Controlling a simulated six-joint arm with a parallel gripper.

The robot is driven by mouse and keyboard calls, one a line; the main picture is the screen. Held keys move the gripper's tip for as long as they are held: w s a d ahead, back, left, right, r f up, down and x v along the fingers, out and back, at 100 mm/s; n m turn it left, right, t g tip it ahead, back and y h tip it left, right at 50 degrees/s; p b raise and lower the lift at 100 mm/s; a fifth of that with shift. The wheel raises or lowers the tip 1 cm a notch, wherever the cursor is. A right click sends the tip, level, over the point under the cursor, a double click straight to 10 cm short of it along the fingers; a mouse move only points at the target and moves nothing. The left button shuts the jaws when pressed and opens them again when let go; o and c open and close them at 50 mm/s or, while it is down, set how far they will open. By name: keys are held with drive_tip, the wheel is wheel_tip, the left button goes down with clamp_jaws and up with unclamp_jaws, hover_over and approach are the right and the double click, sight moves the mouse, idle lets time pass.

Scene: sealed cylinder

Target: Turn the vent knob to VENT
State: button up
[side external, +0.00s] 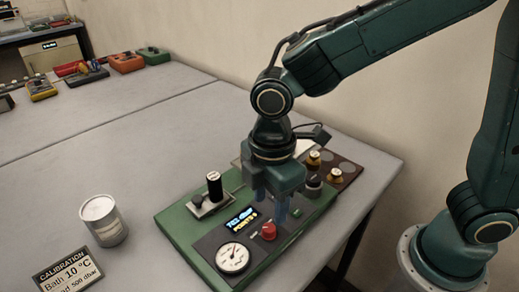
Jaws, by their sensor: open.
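A green instrument panel (180,221) lies on the grey table. A red knob (268,230) stands near its front, beside a lit blue-and-yellow display (241,217) and a round white-faced gauge (232,257). A dark knob with a pale top (314,185) stands further right. I cannot read any VENT label, so I cannot tell which knob is the vent knob. My gripper (272,204) points down over the panel, open, with its bluish fingers just behind the red knob in the picture. I cannot tell whether it touches anything. It hides part of the panel.
A black upright cylinder (214,187) stands on the panel's left part. Brass-coloured pieces (335,175) sit in a dark tray at the right. A metal can (103,221) and a calibration sign (70,273) stand left. The table's middle left is clear.

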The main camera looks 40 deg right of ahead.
sight(269, 227)
drive_tip(key=shift+f, duration=3.3)
drive_tip(key=shift+c, duration=0.5)
drive_tip(key=c, duration=0.9)
